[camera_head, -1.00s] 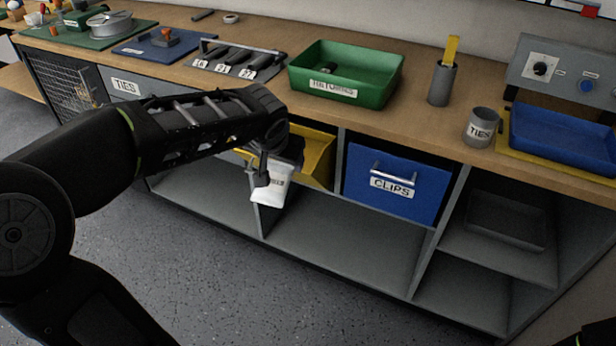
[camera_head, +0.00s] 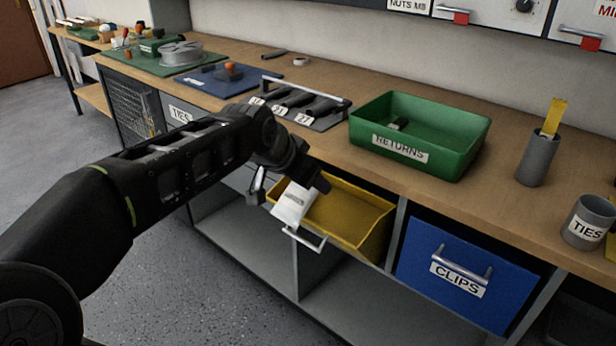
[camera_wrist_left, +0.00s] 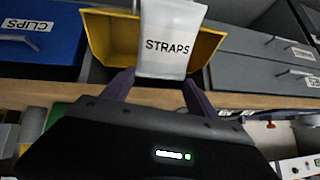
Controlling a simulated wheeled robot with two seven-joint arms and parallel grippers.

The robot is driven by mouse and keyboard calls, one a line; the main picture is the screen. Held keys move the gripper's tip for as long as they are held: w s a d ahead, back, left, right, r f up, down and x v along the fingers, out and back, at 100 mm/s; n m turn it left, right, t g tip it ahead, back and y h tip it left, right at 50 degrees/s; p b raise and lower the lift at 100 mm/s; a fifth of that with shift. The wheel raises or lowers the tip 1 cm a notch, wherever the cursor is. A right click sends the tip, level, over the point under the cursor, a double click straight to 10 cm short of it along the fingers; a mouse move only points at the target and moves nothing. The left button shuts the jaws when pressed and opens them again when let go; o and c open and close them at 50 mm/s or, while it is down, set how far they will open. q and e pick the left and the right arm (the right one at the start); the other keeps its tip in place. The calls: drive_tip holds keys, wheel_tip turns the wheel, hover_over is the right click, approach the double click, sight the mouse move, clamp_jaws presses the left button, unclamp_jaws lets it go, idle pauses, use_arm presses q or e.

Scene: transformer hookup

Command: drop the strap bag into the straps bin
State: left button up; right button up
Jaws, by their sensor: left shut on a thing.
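My left gripper (camera_head: 285,190) is shut on the strap bag (camera_head: 294,203), a white pouch. In the left wrist view the bag (camera_wrist_left: 165,40) shows its STRAPS label between my two fingers (camera_wrist_left: 157,85). The yellow bin (camera_head: 345,222) is pulled out under the worktop, with a metal handle in front. The bag is at the bin's left front side, overlapping its rim in the head view; whether it touches the rim I cannot tell. The yellow bin (camera_wrist_left: 204,48) is behind the bag in the left wrist view. Its label is not visible. My right gripper is not in view.
The blue CLIPS drawer (camera_head: 465,272) is shut, right of the yellow bin. A green RETURNS tray (camera_head: 462,150) stands on the worktop above. A grey holder (camera_head: 537,160) and a TIES cup (camera_head: 588,222) stand further right. Open shelves lie below the bin.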

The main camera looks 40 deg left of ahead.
use_arm(q)
drive_tip(key=shift+w+f, duration=0.1)
drive_tip(key=shift+f, duration=0.05)
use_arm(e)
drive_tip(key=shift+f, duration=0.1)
